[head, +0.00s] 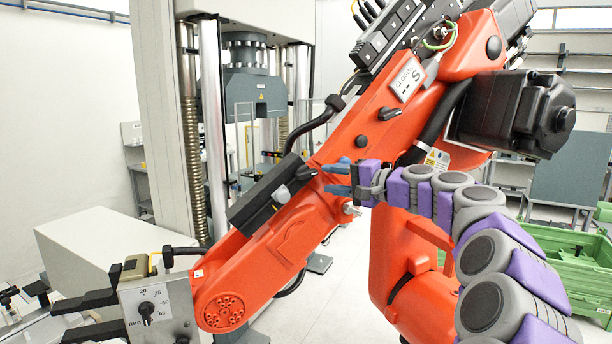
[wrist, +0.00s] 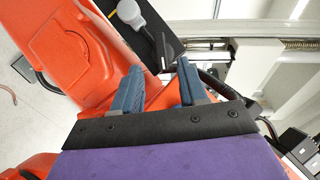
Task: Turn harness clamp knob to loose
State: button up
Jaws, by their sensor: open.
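A dark harness clamp block (head: 262,198) lies along the large orange arm, with a small grey knob (head: 281,194) on its face. In the wrist view a round grey knob (wrist: 130,11) with a pointed end sits on a black block (wrist: 158,36) at the top. Its setting marks are too small to read. My gripper (head: 325,179) is open and empty, pointing left near the orange arm, to the right of the knob. In the wrist view the two blue fingers (wrist: 158,68) stand apart below the block, with the knob beyond their tips and nothing between them.
The orange arm (head: 345,140) fills the middle and lies close to my gripper. A grey plate with a dial (head: 145,312) and black jaws is at lower left. A testing machine (head: 250,85) stands behind. Green crates (head: 575,258) are at right. Open floor shows at centre bottom.

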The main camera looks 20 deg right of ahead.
aim_at(308, 177)
jog(key=x, duration=0.8)
jog(key=shift+p, duration=0.3)
jog(key=shift+c, duration=0.4)
jog(key=c, duration=0.6)
jog(key=shift+o, duration=0.2)
jog(key=shift+a, duration=0.1)
